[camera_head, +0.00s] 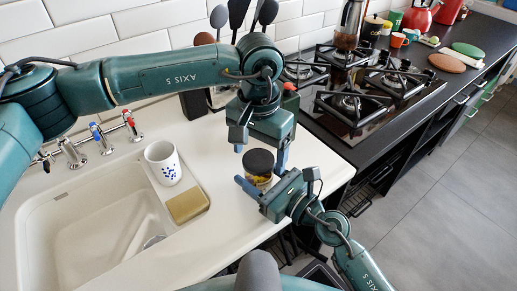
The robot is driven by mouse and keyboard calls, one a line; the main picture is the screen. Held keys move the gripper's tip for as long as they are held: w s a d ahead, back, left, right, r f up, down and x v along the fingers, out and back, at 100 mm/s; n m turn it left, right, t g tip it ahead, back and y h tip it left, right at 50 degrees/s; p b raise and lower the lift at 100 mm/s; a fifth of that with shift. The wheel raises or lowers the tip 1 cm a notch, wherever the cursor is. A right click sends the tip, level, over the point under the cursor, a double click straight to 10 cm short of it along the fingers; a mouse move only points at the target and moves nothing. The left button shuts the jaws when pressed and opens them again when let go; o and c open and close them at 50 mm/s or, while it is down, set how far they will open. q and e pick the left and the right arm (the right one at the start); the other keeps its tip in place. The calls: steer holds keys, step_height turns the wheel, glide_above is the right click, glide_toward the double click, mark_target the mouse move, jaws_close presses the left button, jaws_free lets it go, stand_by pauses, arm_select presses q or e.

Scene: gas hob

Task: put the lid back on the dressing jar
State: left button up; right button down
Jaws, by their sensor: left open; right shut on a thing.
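The dressing jar (261,181) is a small clear jar with yellowish contents, near the front edge of the white counter. Its dark round lid (258,162) covers its top; I cannot tell if it is fully seated. My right gripper (257,187) is shut on the jar's body from the front right and hides part of it. My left gripper (261,150) points down over the jar. It is open, with a finger on either side of the lid and apparently not closed on it.
A white cup with blue marks (163,162) stands by the sink (104,235), next to a yellow sponge-like block (187,205). The gas hob (358,100) lies behind to the right. Dark utensils (238,14) stand behind my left arm. The counter left of the jar is clear.

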arm_select(q)
steer(key=shift+r, duration=2.2)
steer(key=shift+c, duration=0.3)
